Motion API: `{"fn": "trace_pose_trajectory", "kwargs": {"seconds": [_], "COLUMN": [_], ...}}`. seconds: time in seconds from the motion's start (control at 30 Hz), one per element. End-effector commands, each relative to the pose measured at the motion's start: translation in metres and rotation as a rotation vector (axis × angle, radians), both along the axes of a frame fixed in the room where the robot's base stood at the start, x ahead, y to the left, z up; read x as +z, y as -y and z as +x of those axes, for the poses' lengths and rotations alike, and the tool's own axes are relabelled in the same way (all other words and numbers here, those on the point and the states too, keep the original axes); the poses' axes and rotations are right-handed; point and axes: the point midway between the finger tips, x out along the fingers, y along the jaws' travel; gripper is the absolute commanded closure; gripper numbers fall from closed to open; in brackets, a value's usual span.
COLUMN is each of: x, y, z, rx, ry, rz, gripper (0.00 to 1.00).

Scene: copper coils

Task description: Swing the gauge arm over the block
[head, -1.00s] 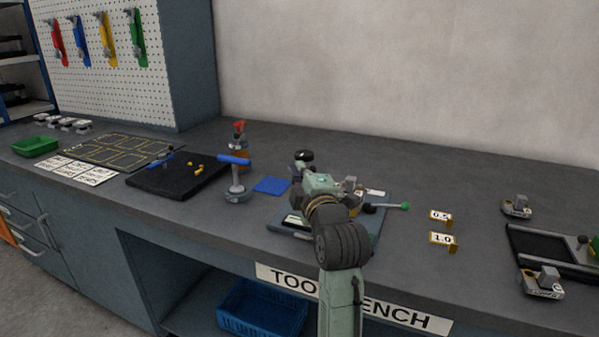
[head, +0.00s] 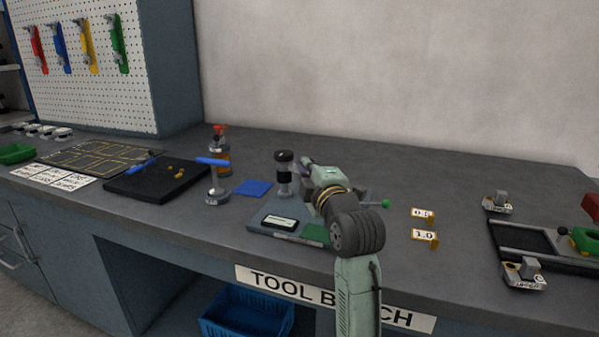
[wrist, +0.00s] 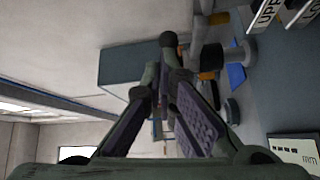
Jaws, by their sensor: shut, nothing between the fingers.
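I cannot make out the block; my arm covers the plate's middle.
Yellow-framed tags marked 0.5 (head: 422,213) and 1.0 (head: 425,236) stand right of the gauge. A black-bedded fixture (head: 525,245) is farther right. A blue square (head: 252,188) and a blue-handled stand (head: 214,180) are left. The bench behind the gauge is clear.

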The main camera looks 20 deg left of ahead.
Motion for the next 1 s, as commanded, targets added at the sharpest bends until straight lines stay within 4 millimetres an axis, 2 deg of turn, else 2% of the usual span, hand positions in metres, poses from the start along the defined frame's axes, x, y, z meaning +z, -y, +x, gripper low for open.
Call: {"fn": "trace_pose_trajectory", "kwargs": {"seconds": [0.77,1.0], "x": [0.0017,0.0056], "y": [0.0113,0.0024], "z": [0.0097,0.0090], "rx": [-0.015,-0.011], "ry": [0.004,0.004], "rz": [0.002,0.002], "gripper": [1.00,1.00]}}
